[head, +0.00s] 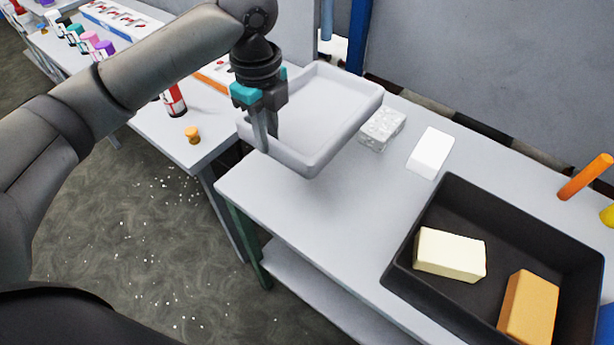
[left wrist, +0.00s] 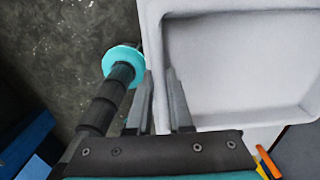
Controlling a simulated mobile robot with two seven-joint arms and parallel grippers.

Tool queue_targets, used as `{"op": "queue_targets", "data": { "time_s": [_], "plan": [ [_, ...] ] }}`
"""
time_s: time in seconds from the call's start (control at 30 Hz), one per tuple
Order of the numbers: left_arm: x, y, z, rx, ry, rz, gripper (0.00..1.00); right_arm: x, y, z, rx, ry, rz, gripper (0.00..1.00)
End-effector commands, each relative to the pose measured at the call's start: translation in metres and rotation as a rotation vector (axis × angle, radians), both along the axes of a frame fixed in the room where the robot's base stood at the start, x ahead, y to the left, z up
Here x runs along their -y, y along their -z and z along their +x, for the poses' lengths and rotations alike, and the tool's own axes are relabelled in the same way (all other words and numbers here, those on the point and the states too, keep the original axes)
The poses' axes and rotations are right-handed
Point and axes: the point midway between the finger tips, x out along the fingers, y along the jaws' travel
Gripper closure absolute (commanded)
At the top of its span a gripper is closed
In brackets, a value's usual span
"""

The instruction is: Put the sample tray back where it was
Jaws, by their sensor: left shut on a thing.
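The sample tray (head: 325,105) is a shallow, empty, light grey tray with raised walls, at the top middle of the head view. It is over the left end of the light grey table (head: 290,195) and looks raised above it. My left gripper (head: 262,132) points down at the tray's near left wall and is shut on it. In the left wrist view the tray (left wrist: 235,65) fills the upper right, with the wall between the fingers of the left gripper (left wrist: 158,85). My right gripper is not in view.
A speckled grey block (head: 382,129) and a white block (head: 430,152) lie right of the tray. A black bin (head: 505,225) holds a cream block (head: 449,254) and a tan block (head: 529,307). The table's front left is clear.

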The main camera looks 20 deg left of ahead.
Motion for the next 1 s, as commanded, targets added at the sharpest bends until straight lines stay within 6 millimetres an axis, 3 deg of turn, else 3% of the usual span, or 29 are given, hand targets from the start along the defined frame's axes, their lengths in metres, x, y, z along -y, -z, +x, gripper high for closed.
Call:
{"op": "queue_targets", "data": {
  "time_s": [0.17, 0.53, 1.0],
  "plan": [
    [0.0, 0.035, -0.002, -0.008, 0.011, 0.002, 1.0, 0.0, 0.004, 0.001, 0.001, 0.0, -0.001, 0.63],
    [0.0, 0.131, -0.001, -0.005, 0.009, 0.001, 1.0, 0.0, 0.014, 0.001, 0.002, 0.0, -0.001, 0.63],
    [0.0, 0.183, -0.001, -0.005, 0.009, 0.002, 1.0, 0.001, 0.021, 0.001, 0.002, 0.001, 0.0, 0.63]
  ]
}}
